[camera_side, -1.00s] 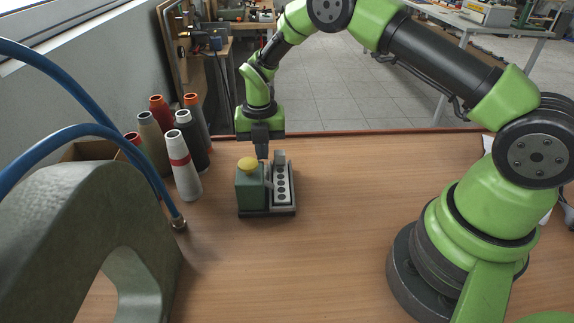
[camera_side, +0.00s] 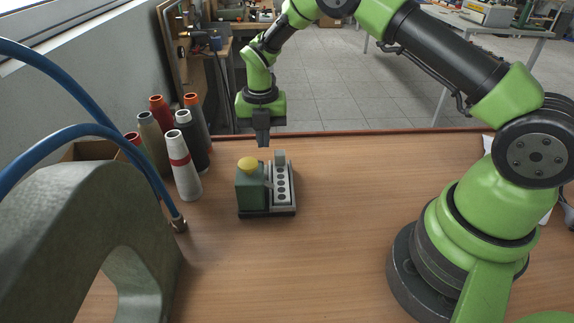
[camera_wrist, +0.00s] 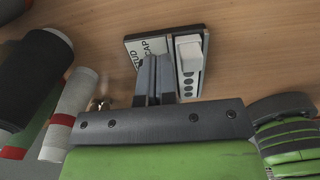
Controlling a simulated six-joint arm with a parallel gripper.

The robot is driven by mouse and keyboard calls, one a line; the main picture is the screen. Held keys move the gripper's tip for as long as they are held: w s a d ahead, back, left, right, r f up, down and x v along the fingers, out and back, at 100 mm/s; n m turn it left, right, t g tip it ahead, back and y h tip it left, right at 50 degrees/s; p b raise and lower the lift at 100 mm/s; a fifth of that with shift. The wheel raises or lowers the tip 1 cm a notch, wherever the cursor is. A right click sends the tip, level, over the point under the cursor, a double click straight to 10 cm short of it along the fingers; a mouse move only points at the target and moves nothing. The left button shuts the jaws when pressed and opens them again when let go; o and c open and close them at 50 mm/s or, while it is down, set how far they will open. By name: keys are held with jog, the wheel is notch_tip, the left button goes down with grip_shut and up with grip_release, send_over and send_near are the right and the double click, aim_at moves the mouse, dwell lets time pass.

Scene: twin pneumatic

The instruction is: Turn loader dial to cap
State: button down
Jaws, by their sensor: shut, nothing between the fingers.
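The loader is a small unit on a dark base (camera_side: 284,212).
Several thread cones, including a white one with a red band (camera_side: 182,165), stand left of the loader. A grey-green arched body (camera_side: 90,215) with blue hoses (camera_side: 110,133) fills the left front. The wooden table (camera_side: 340,230) is clear right of the loader.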

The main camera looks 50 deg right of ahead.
notch_tip(320, 180, up, 3)
jog(key=shift+r, duration=0.2)
